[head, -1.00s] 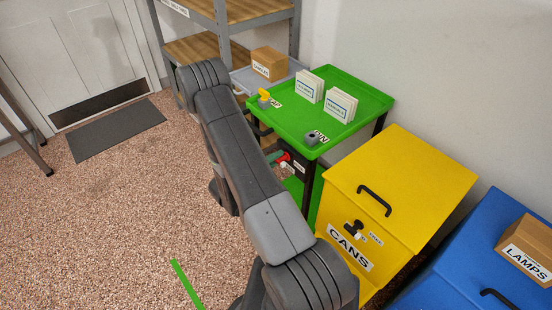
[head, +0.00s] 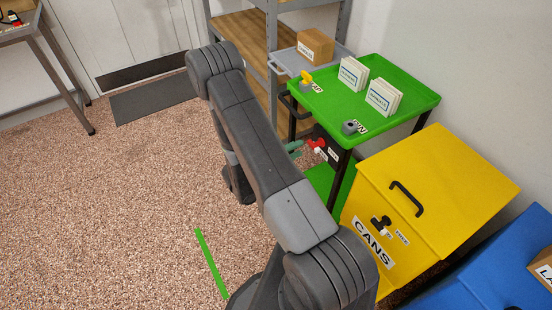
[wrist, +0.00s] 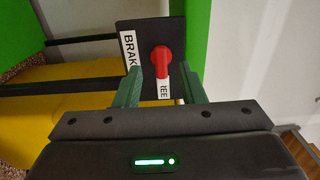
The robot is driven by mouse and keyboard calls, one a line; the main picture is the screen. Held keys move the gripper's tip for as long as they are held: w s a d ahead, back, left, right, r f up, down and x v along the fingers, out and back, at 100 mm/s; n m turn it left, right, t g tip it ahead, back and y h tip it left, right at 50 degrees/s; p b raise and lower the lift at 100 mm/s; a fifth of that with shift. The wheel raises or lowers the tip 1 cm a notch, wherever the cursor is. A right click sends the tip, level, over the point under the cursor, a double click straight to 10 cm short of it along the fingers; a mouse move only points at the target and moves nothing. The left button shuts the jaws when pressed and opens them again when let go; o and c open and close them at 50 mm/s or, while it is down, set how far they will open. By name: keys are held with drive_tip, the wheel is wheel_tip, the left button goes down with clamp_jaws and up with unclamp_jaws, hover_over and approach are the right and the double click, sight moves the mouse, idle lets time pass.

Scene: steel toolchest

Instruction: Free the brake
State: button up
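The brake lever (wrist: 161,62) is red and mounted on a black plate (wrist: 140,35). In the wrist view it points down toward a white label (wrist: 164,88) of which "REE" shows. A "BRAKE" label (wrist: 129,52) is left of it. My gripper (wrist: 159,76) is open, with one green finger on each side of the lever's lower end; I cannot tell whether either touches. In the head view the red lever (head: 317,143) and plate (head: 330,142) are on the green cart's side, below its top, with my gripper (head: 293,148) just left.
The green cart (head: 325,97) carries cards, a yellow piece (head: 306,79) and a grey block (head: 351,128). A yellow CANS bin (head: 440,180) stands close right, a blue bin (head: 480,265) beyond it. Shelving (head: 240,40) stands behind. Floor at left is open.

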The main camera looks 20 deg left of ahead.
sight(309, 144)
drive_tip(key=v, duration=0.7)
drive_tip(key=shift+a, duration=0.15)
drive_tip(key=shift+s, duration=0.1)
idle(0.3)
drive_tip(key=x, duration=1.3)
drive_tip(key=shift+w+d, duration=0.25)
drive_tip(key=shift+w, duration=0.05)
